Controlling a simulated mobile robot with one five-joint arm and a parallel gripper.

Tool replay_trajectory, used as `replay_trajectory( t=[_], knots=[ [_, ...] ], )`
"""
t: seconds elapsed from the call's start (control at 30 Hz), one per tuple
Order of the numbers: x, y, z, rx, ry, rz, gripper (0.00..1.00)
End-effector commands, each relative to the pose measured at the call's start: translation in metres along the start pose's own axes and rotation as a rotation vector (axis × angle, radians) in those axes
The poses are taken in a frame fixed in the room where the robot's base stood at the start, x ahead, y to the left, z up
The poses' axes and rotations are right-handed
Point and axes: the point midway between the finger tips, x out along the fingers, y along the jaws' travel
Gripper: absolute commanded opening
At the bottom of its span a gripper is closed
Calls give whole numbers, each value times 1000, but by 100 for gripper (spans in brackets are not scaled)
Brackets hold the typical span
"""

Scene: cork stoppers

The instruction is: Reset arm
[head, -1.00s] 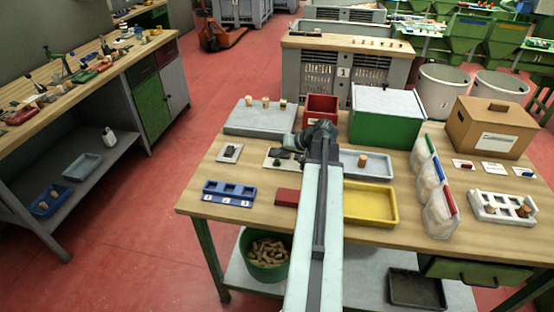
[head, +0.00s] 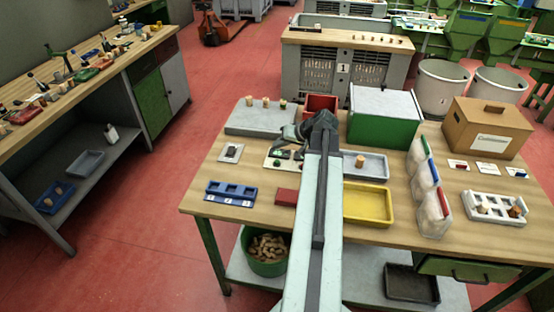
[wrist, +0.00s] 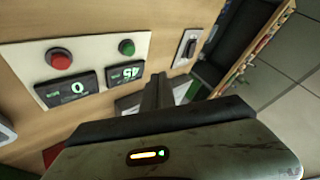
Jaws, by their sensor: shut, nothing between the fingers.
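My gripper (head: 284,141) is at the end of my extended arm, above the back middle of the workbench and near the button panel. In the wrist view my gripper's fingers (wrist: 159,92) are together with nothing between them. The white button panel (wrist: 95,62) has a red button (wrist: 60,57), a green button (wrist: 126,47) and two dark displays, which look like 0 and 45. The panel also shows in the head view (head: 269,163), partly hidden by my arm. The fingers appear apart from the panel.
A grey board (head: 245,122) with several corks, a red bin (head: 318,103) and a green box (head: 384,131) stand behind. A switch plate (head: 230,153), blue numbered tray (head: 230,200), red block (head: 286,197) and yellow tray (head: 370,218) lie around. Bare wood shows at the front left.

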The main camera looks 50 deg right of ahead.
Motion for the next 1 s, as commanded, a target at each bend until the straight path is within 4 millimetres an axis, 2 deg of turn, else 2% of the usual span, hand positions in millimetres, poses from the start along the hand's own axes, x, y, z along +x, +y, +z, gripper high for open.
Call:
replay_trajectory(
  t=[0.57, 0.67, 0.77, 0.87, 0.9, 0.97, 1.0],
  knots=[
    [0, 0, 0, 0, 0, 0, 0],
    [6, -8, 1, -11, -8, -8, 0],
    [32, -48, 6, -59, -43, -43, 0],
    [70, -117, 22, -142, -104, -104, 0],
    [86, -149, 33, -183, -134, -127, 0],
    [108, -194, 55, -251, -184, -151, 0],
    [120, -222, 73, -299, -223, -163, 0]
  ],
)
